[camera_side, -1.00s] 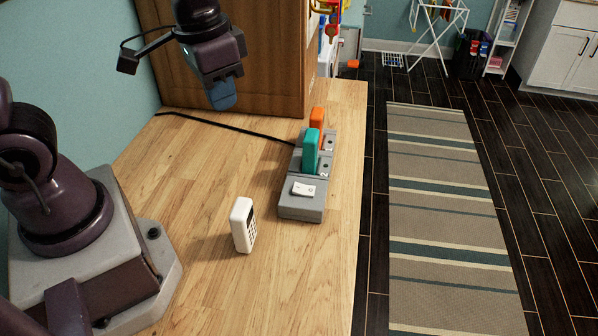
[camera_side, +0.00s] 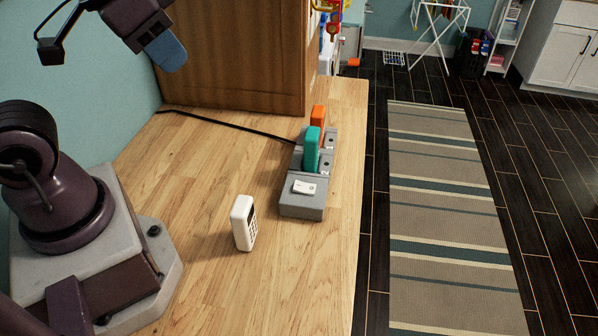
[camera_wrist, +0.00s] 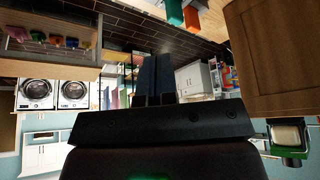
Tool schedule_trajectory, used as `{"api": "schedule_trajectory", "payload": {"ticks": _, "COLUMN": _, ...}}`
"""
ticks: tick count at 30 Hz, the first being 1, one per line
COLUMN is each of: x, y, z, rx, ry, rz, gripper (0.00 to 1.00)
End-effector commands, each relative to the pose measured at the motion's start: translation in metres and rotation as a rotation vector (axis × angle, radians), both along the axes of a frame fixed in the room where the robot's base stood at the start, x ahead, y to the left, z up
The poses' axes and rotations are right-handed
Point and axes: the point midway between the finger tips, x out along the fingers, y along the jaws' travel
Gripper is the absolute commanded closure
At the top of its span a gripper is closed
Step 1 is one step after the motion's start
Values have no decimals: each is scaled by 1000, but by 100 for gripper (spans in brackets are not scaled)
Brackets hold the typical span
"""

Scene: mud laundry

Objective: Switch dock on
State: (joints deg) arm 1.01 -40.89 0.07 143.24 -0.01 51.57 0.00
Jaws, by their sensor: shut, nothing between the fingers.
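The grey dock (camera_side: 303,207) lies on the wooden worktop, with a white rocker switch (camera_side: 304,187) on its near end. I cannot tell from this size which way the rocker is set. A teal block (camera_side: 312,150) and an orange block (camera_side: 318,122) stand upright in the dock's slots. Their lower ends also show at the top of the wrist view, teal (camera_wrist: 175,12) and orange (camera_wrist: 191,18). My gripper (camera_side: 170,56) is at the upper left, high above the worktop and well apart from the dock. Its blue fingers are shut and empty; they show dark in the wrist view (camera_wrist: 154,75).
A white handheld device with a keypad (camera_side: 243,223) stands upright in front of the dock. A black cable (camera_side: 225,127) runs from the wall to the dock. A wooden cabinet (camera_side: 240,55) stands behind. The worktop's left middle is clear.

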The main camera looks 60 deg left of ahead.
Motion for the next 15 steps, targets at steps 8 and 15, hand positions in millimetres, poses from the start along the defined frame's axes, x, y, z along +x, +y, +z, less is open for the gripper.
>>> {"api": "schedule_trajectory", "payload": {"ticks": 8, "x": 33, "y": -11, "z": -30, "rx": -12, "ry": 202, "rz": -33, "gripper": 100}}
{"api": "schedule_trajectory", "payload": {"ticks": 15, "x": 76, "y": -22, "z": -61, "rx": -29, "ry": 362, "rz": 57, "gripper": 100}}
